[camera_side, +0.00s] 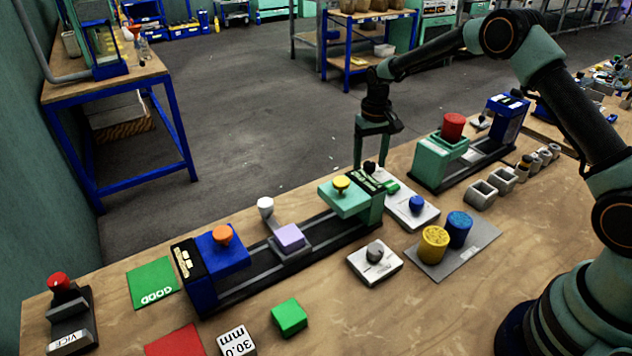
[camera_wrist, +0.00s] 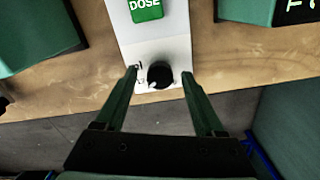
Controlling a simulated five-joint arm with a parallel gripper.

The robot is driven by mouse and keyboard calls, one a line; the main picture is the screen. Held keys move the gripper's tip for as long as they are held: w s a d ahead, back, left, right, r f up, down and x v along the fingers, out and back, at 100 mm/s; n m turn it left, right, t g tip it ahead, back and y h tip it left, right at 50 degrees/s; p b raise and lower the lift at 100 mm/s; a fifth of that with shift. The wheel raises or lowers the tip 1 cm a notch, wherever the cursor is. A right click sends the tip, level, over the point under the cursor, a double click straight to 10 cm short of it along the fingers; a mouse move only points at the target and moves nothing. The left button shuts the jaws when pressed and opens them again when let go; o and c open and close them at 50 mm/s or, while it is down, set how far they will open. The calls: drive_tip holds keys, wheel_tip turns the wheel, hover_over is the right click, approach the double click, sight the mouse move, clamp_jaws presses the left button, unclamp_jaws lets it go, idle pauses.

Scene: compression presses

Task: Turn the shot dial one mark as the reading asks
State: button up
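The small black dial (camera_wrist: 160,75) with a pale mark sits at the end of a white plate (camera_wrist: 150,48) with a green DOSE label (camera_wrist: 146,9). In the side view the dark dial (camera_side: 369,168) is at the far end of the white plate (camera_side: 405,216), partly screened by my gripper. My gripper (camera_side: 371,163) points down at it with its fingers apart. In the wrist view the open fingertips (camera_wrist: 160,71) are on either side of the dial, with a gap on both sides. I cannot tell their exact height over the plate.
A blue knob (camera_side: 417,203) stands on the same plate. The teal press block (camera_side: 345,196) is close left of my gripper, and another teal press (camera_side: 440,160) is to the right. A grey-knobbed plate (camera_side: 375,262) and yellow cylinder (camera_side: 433,243) are nearer. The table edge is close to the dial.

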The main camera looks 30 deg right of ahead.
sight(370, 164)
wheel_tip(370, 164, up, 12)
idle(0.6)
drive_tip(key=s+a+r+n+t, duration=0.1)
drive_tip(key=s+a+r+t, duration=0.2)
drive_tip(key=s+r, duration=0.75)
drive_tip(key=s+a+n+t, duration=0.2)
drive_tip(key=s+a, duration=0.1)
drive_tip(key=s, duration=1)
drive_tip(key=shift+s+f+t, duration=0.25)
drive_tip(key=shift+f+t, duration=0.05)
